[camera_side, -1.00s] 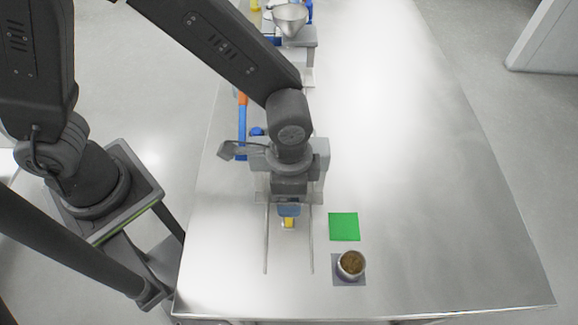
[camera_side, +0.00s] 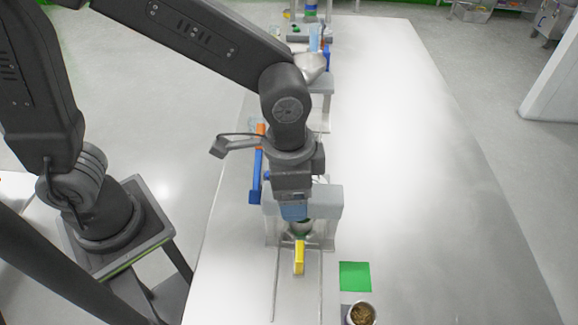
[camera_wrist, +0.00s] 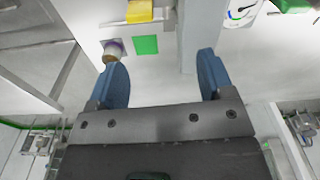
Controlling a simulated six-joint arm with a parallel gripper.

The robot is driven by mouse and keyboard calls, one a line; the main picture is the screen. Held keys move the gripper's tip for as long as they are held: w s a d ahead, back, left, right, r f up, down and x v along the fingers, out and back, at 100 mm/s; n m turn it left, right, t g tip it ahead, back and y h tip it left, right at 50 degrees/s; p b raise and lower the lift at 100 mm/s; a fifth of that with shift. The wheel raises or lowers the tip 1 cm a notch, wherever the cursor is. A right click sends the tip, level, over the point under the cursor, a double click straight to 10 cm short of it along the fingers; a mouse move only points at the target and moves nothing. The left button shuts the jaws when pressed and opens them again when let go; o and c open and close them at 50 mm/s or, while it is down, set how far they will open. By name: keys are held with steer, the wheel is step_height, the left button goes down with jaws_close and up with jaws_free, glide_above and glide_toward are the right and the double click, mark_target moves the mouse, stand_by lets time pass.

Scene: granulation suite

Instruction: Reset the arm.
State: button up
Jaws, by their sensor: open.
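My gripper (camera_side: 293,212) is above the table beside a grey bench device, pointing down. In the wrist view its two blue fingers (camera_wrist: 162,78) are spread wide with nothing between them. My arm reaches in from the upper left in the side view.
The grey device (camera_side: 335,203) has a yellow part (camera_side: 299,257) at its front and thin rails running forward. A green square (camera_side: 355,276) and a cup of brown granules (camera_side: 361,314) are at the front right. A blue and orange item (camera_side: 257,165) is left of the device. The table's right side is clear.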

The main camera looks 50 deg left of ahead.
steer(key=s+a+r+n+t, duration=0.2)
steer(key=s+a+r+n, duration=0.1)
steer(key=a, duration=0.6)
steer(key=s+a+r+n+t, duration=0.3)
steer(key=a+r+n, duration=0.1)
steer(key=a+r, duration=0.3)
steer(key=shift+a+n, duration=0.4)
steer(key=shift+a, duration=0.65)
